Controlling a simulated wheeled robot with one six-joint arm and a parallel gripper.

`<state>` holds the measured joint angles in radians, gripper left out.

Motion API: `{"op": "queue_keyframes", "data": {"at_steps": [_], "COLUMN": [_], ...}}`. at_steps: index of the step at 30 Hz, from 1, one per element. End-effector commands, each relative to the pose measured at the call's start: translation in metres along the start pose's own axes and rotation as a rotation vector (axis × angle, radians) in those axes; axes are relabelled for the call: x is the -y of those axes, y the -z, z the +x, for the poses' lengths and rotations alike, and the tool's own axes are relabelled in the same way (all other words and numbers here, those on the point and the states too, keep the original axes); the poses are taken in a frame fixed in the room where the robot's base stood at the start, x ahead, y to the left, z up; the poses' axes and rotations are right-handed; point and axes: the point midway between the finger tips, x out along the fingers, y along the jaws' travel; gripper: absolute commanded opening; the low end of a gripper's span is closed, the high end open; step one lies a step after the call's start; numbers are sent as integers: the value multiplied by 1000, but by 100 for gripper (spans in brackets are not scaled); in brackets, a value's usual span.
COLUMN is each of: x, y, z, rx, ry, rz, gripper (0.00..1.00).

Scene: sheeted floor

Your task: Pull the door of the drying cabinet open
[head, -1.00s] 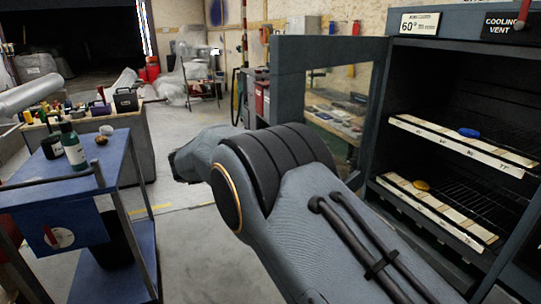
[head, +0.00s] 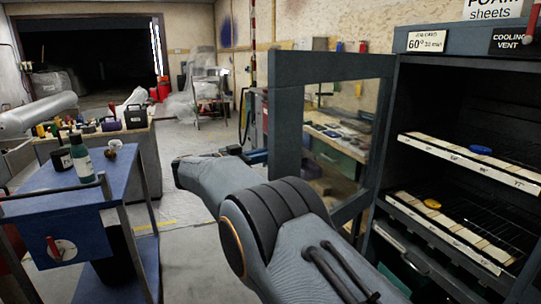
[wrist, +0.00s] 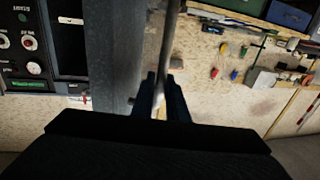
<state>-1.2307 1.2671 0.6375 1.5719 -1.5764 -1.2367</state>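The drying cabinet (head: 388,150) stands at the right with its front uncovered, showing dark racks inside. Its grey-framed door (head: 288,125) with a clear pane stands swung well out from the cabinet's left side. My gripper (head: 256,156) is at the door's outer edge, partly hidden behind my arm. In the wrist view, the two dark fingers of my gripper (wrist: 164,95) lie close on both sides of a grey bar handle (wrist: 171,50), and look shut on it. The door's grey frame (wrist: 125,60) runs just left of the handle there.
A blue cart (head: 80,205) with bottles stands at the left, with a bench of jars (head: 145,150) behind it. Floor between cart and door is clear. Strips of pale pieces lie on the cabinet's racks (head: 470,160). A workbench (head: 335,150) shows through the pane.

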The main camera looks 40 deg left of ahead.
Motion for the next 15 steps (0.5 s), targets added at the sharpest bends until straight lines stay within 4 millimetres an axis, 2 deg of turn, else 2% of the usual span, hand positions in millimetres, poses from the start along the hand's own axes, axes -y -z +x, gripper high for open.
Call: {"op": "queue_keyframes", "data": {"at_steps": [10, 15], "x": [1, 1], "y": [0, -1], "z": [-4, -15], "rx": [1, 1], "ry": [3, 5], "rz": [0, 0], "gripper": [18, 18]}}
